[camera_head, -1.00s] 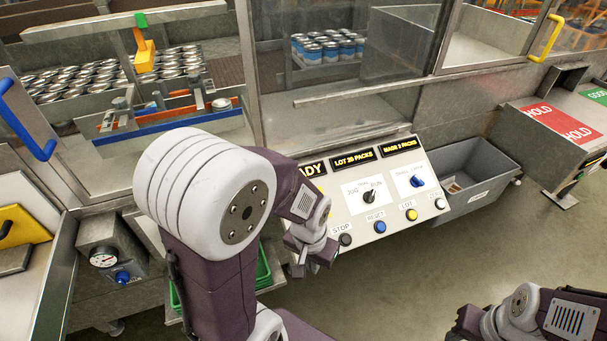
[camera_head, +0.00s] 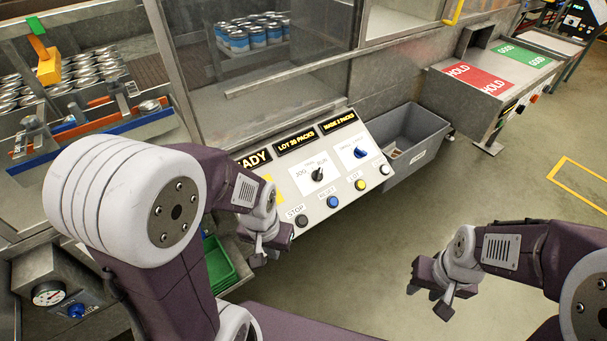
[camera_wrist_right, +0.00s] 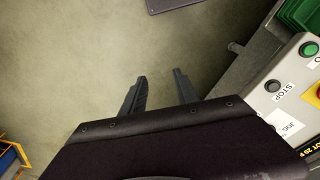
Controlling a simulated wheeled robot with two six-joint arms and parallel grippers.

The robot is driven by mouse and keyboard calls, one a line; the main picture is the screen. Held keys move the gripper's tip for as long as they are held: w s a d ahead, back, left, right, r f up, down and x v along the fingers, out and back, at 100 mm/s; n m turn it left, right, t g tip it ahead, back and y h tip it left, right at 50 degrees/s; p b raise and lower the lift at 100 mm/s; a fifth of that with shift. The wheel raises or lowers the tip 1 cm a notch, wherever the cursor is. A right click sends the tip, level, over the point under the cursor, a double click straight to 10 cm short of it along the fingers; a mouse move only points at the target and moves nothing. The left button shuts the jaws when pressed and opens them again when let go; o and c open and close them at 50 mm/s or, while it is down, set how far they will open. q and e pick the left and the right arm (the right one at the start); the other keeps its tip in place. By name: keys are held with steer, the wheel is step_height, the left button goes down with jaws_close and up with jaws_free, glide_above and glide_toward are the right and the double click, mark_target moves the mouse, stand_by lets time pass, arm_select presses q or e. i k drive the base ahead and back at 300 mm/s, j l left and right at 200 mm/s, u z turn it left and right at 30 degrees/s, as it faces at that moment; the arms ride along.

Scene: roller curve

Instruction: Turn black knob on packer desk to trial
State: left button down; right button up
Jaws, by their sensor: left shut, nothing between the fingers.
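The black knob (camera_head: 317,174) sits on a white plate on the sloped packer desk (camera_head: 325,205). JOG is printed to its left and RUN to its upper right; a small label above is too small to read. Its pointer appears upright, leaning toward RUN. My left gripper (camera_head: 263,258) is shut and empty, at the desk's lower left edge near the STOP button, apart from the knob. My right gripper (camera_head: 430,290) is open and empty over the floor, right of and below the desk. In the right wrist view its open fingers (camera_wrist_right: 160,92) point over bare floor.
A blue knob (camera_head: 361,152) is right of the black one. The floor right is clear.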

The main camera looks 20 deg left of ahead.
mark_target(317, 176)
steer(key=i+j+u, duration=0.3)
steer(key=u, duration=0.2)
steer(key=i+j+u, duration=0.3)
steer(key=u, duration=0.15)
